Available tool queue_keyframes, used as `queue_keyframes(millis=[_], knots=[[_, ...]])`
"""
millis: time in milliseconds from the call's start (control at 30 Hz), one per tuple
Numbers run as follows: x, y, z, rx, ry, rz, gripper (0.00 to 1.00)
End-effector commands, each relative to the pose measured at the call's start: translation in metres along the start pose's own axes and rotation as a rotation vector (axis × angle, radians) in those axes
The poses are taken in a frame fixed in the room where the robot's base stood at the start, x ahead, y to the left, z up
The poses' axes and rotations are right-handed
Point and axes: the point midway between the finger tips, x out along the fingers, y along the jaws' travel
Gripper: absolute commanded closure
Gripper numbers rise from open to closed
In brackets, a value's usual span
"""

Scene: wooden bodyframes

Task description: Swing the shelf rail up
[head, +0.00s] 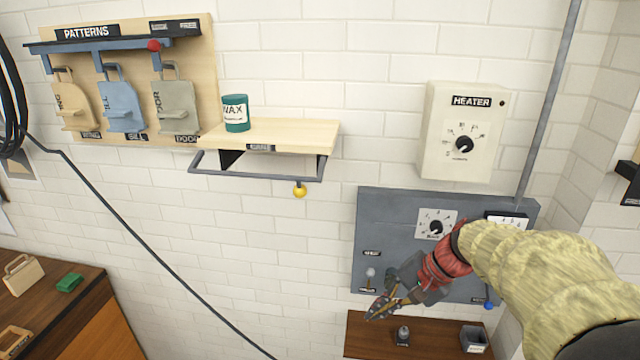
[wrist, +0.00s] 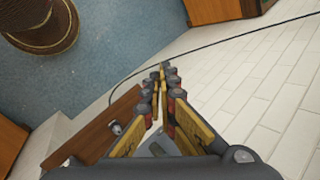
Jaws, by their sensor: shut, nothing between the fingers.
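The shelf rail (head: 255,176) is a grey bar frame around the front of a pale wooden shelf (head: 285,135) on the white brick wall. Its front bar sits low, just below the shelf's front edge. A yellow ball knob (head: 300,191) hangs under the bar near its right end. My gripper (head: 374,312) is shut and empty, to the right of and well below the rail, in front of the wall by the grey panel. In the wrist view its fingertips (wrist: 162,72) meet, and the rail is not in that view.
A green wax tin (head: 236,113) stands on the shelf. The pattern board (head: 135,45) hangs at left, the heater box (head: 462,130) at right. A grey control panel (head: 385,225) and small wooden ledge (head: 375,340) are by my gripper. The wall below the rail is mostly bare.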

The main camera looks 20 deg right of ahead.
Motion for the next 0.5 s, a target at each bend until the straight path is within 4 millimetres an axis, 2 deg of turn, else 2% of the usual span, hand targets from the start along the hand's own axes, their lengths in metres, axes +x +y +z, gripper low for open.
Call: queue_keyframes(millis=[33, 100, 300, 400, 500], knots=[[-0.009, -0.013, -0.017, 0.071, -0.025, -0.070, 1.00], [-0.021, -0.035, -0.037, 0.153, -0.062, -0.183, 1.00], [-0.063, -0.102, -0.084, 0.278, -0.165, -0.503, 1.00], [-0.087, -0.138, -0.090, 0.274, -0.213, -0.633, 1.00], [-0.115, -0.165, -0.088, 0.255, -0.247, -0.733, 1.00]])
